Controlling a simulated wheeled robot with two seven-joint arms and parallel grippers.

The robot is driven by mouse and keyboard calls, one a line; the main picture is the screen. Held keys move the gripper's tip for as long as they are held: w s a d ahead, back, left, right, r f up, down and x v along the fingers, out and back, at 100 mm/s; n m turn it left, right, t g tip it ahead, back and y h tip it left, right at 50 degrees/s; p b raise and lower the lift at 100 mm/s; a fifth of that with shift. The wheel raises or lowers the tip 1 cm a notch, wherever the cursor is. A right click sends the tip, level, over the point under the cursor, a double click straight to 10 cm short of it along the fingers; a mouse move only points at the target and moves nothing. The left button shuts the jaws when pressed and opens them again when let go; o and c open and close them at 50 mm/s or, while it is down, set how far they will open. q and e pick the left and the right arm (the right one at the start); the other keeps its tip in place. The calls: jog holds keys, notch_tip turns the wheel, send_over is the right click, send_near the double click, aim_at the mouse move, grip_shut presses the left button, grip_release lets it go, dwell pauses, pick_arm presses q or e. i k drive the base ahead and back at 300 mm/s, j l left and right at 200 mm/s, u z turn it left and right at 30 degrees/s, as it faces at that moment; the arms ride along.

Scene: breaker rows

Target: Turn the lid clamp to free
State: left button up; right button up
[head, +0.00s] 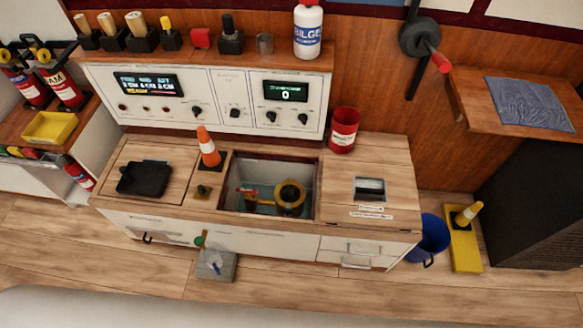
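A small brass-coloured plate with a dark knob (203,191) sits on the wooden counter, just left of the open hatch (225,180). It may be the lid clamp, but it is too small to tell, and so is its setting. Inside the hatch are a round yellow fitting (290,197) and a red-handled part (246,191). A black flat item (145,179) lies on the counter to the left. Neither of my grippers is in view.
An orange cone (208,148) stands behind the knob, near the hatch. A red can (343,130) stands behind the hatch to the right. A control panel (215,92) backs the counter. A blue bucket (429,238) and a grey block (214,268) stand on the floor.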

aim_at(287, 210)
jog(key=u, duration=0.2)
jog(key=j+z, duration=0.15)
jog(key=j, duration=0.45)
jog(key=k+j+z, duration=0.15)
jog(key=j, duration=0.5)
